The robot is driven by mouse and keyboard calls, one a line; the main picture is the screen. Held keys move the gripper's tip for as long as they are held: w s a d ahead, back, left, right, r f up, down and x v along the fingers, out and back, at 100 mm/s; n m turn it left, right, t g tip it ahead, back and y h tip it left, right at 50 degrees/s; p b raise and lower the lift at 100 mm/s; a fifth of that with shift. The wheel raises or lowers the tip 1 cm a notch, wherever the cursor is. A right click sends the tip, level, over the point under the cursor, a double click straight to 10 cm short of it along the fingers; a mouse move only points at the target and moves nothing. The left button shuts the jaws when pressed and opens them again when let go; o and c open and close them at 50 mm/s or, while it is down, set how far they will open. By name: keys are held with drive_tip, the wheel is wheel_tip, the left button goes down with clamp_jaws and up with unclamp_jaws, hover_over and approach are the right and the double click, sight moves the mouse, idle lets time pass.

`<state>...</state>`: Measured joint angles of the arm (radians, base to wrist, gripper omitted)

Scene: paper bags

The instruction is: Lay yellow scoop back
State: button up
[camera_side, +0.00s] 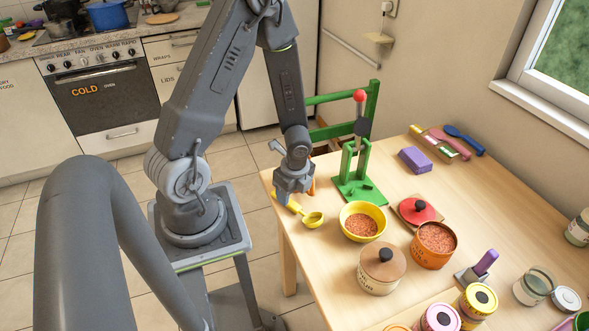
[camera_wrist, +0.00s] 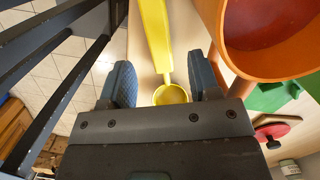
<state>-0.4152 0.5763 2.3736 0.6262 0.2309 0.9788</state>
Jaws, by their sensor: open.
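The yellow scoop (camera_side: 312,219) lies on the table near its left edge, its bowl toward the yellow bowl and its handle running back under my gripper (camera_side: 294,195). In the wrist view, the scoop (camera_wrist: 156,35) lies between the two fingers of my gripper (camera_wrist: 163,78), with its handle pointing up the picture and its round cup nearer the palm. The fingers are apart, with a gap on each side of the scoop. Contact with the scoop cannot be seen.
A yellow bowl (camera_side: 362,206) of reddish grains stands right of the scoop, with a green stand (camera_side: 357,190) behind it. An orange round thing (camera_wrist: 225,35) is close to the right finger. A lidded jar (camera_side: 380,275) and an orange pot (camera_side: 418,252) stand nearer the camera.

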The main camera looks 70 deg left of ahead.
wheel_tip(320, 180, up, 11)
drive_tip(key=d, duration=0.1)
drive_tip(key=shift+w+d+r, duration=0.2)
drive_tip(key=shift+w+d, duration=0.05)
drive_tip(key=shift+w, duration=0.05)
wheel_tip(320, 180, up, 11)
drive_tip(key=n+t, duration=0.3)
drive_tip(key=n, duration=0.4)
hover_over(296, 206)
drive_tip(key=d, duration=0.7)
drive_tip(key=s+d+r+n+t+h, duration=0.1)
drive_tip(key=s+d+r+n+t, duration=0.2)
drive_tip(key=r, duration=0.5)
drive_tip(key=s+d+n, duration=0.1)
drive_tip(key=d+n, duration=0.1)
drive_tip(key=n, duration=0.1)
drive_tip(key=shift+s+d, duration=0.25)
drive_tip(key=shift+s, duration=0.15)
